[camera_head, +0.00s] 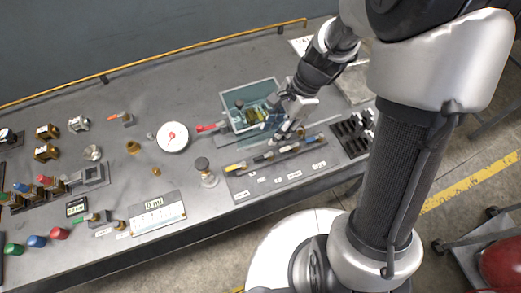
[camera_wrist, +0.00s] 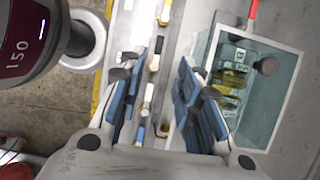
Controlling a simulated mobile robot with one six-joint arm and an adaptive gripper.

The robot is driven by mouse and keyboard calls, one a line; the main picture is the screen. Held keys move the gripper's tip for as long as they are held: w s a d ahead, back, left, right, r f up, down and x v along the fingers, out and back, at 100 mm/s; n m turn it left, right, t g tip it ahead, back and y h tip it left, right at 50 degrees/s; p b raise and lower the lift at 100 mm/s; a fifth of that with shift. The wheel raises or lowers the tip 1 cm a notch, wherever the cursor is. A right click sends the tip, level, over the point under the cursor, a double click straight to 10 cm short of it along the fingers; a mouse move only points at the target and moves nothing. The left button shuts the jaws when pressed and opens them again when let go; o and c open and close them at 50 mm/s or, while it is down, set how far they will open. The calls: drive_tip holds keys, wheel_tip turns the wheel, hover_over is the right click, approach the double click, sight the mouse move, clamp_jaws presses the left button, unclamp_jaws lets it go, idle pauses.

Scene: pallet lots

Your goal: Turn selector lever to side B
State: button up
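A red-handled lever (camera_head: 210,127) sticks out at the left side of a clear box (camera_head: 228,98) on the bench. Its red end also shows at the top of the wrist view (camera_wrist: 253,10). A smaller orange-handled fitting (camera_head: 117,115) stands further left. I cannot tell which of these is the selector lever, and no side B mark is readable. My gripper (camera_wrist: 169,70) is open, its blue-padded fingers apart. It hangs over the front right of the box, above the strip of small handled items (camera_wrist: 148,95). Nothing is visibly held between the fingers.
The labelled strip (camera_head: 280,170) runs along the bench's front edge. A black slotted rack (camera_head: 352,134) is to its right. A round white dial (camera_head: 172,137), a knob post (camera_head: 205,172) and a white display panel (camera_head: 158,214) are to the left. A yellow rail (camera_head: 160,58) borders the back.

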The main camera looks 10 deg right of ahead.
sight(257, 158)
drive_tip(key=b+x, duration=0.4)
drive_tip(key=x, duration=0.8)
clamp_jaws()
